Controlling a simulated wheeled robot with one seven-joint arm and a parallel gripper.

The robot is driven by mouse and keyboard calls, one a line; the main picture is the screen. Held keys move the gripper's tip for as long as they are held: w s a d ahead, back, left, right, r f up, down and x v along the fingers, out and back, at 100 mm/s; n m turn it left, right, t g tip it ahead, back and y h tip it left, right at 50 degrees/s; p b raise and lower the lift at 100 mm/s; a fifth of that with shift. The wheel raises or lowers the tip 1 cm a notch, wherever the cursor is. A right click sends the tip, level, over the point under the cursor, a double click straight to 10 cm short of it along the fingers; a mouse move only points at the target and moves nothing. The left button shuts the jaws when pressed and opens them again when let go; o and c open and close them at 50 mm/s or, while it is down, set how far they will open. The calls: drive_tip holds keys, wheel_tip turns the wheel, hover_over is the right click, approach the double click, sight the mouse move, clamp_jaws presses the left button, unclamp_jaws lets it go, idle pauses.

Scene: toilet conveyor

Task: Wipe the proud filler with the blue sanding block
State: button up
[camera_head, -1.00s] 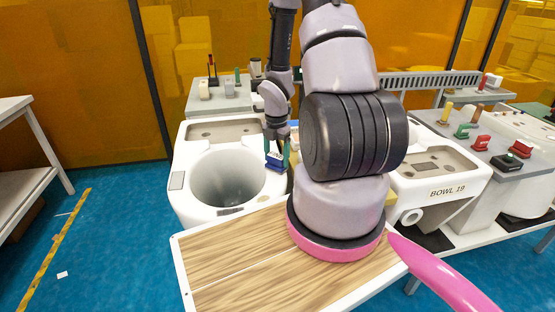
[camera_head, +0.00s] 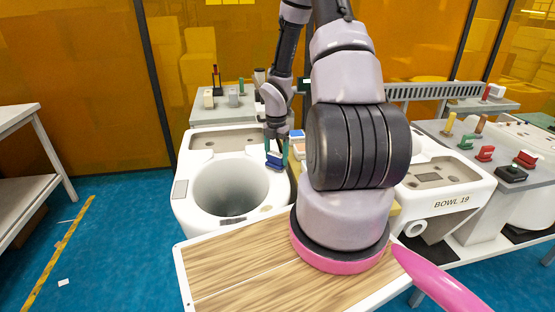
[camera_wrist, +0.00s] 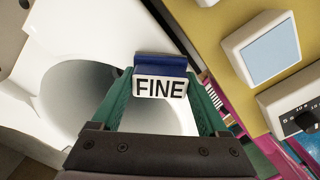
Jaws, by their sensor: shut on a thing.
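The blue sanding block (camera_head: 274,161) has a white face lettered FINE and also shows in the wrist view (camera_wrist: 160,66). My gripper (camera_head: 277,148) is shut on it, with a green finger on each side. It holds the block at the right part of the white bowl's (camera_head: 184,208) rim, beside the opening. I cannot tell whether the block touches the rim. The front rim carries a dark patch (camera_head: 232,220) and a small brownish patch (camera_head: 266,208). A grey rectangle (camera_head: 180,189) lies on the left rim. I cannot tell which mark is the proud filler.
A wood-topped board (camera_head: 235,262) lies in front of the bowl. A second bowl marked BOWL 19 (camera_head: 452,200) stands to the right, and a bench with coloured blocks (camera_head: 485,153) is beyond it.

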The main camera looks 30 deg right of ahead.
drive_tip(key=shift+w+d+f, duration=0.1)
drive_tip(key=shift+d, duration=0.05)
drive_tip(key=shift+w+r, duration=0.15)
drive_tip(key=shift+r, duration=2.85)
drive_tip(key=shift+r, duration=1.5)
drive_tip(key=shift+f, duration=3.65)
drive_tip(key=shift+f, duration=0.65)
